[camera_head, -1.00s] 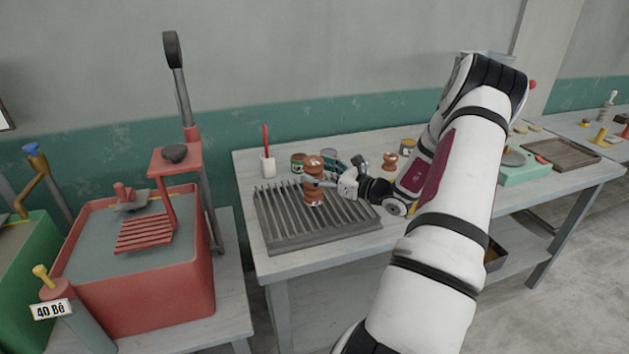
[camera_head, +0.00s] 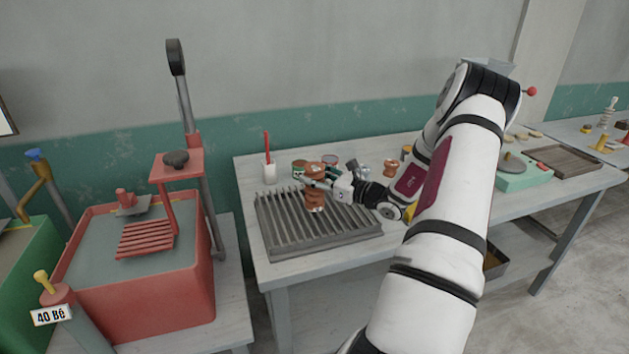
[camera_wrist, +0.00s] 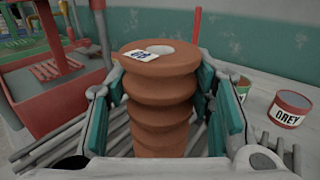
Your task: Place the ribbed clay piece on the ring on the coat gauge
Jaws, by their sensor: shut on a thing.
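The ribbed clay piece (camera_head: 315,202) is reddish brown, with stacked rounded ridges. It stands upright in my gripper (camera_head: 322,183), over the slatted grey rack in the head view. In the wrist view the clay piece (camera_wrist: 160,118) fills the space between the teal-padded fingers of my gripper (camera_wrist: 163,88), which are shut on its sides. Its flat top carries a small white label (camera_wrist: 140,55) and a pale round spot. I cannot tell whether its base touches the rack. A green device with a round grey plate (camera_head: 514,163) stands far right; I cannot tell whether it is the coat gauge with the ring.
The slatted rack (camera_head: 278,237) lies on the grey table (camera_head: 400,270). Behind it stand a white cup with a red handle (camera_head: 269,172), small tins and another brown clay piece (camera_head: 391,168). A red tank (camera_head: 150,290) stands left. A wooden tray (camera_head: 563,162) lies far right.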

